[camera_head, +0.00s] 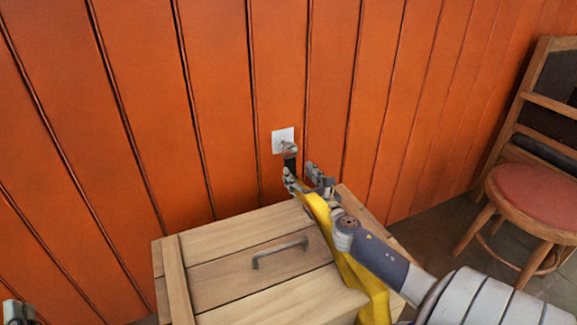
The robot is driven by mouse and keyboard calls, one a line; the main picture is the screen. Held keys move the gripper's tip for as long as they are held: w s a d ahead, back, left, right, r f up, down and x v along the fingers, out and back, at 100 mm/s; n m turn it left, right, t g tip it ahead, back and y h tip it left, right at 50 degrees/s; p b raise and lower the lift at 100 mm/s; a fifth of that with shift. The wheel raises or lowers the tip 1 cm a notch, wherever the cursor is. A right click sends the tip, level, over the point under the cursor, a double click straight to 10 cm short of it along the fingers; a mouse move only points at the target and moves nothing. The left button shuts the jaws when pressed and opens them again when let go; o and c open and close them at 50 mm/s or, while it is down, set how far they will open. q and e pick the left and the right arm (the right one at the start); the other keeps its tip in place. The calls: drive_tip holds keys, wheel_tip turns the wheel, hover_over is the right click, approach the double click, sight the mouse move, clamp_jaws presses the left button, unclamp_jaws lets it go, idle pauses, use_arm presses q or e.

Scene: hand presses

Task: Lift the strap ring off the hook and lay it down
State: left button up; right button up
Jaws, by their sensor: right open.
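A white plate (281,136) on the orange wall carries a small metallic hook (289,148). A short dark strap piece (290,163) hangs just below the hook; I cannot make out its ring shape. My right gripper (301,178) is open, close to the lower end of this dark piece. Whether its fingers are around or beside it, or touch it, I cannot tell. A yellow band (362,285) runs from beside the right gripper down past my wrist; whether it joins the dark piece is hidden. Part of my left gripper (16,311) shows at the bottom left corner, cut by the frame.
A wooden chest (215,237) with a dark metal handle (280,252) stands against the wall below the hook. Its top left area is bare. A wooden chair (540,195) with a red seat stands at the right. The orange plank wall (150,110) closes off the back.

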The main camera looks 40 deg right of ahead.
sight(292, 168)
drive_tip(key=x, duration=0.1)
drive_tip(key=b+x, duration=0.1)
drive_tip(key=x, duration=0.2)
drive_tip(key=shift+w+a, duration=0.25)
drive_tip(key=shift+w, duration=0.2)
drive_tip(key=shift+w+d, duration=0.1)
drive_tip(key=shift+w, duration=0.25)
use_arm(q)
drive_tip(key=s+r+t+h, duration=0.1)
drive_tip(key=s+r+t, duration=0.3)
drive_tip(key=r, duration=0.2)
drive_tip(key=shift+s+a, duration=0.15)
drive_tip(key=shift+a, duration=0.05)
use_arm(e)
drive_tip(key=shift+c, duration=0.6)
clamp_jaws()
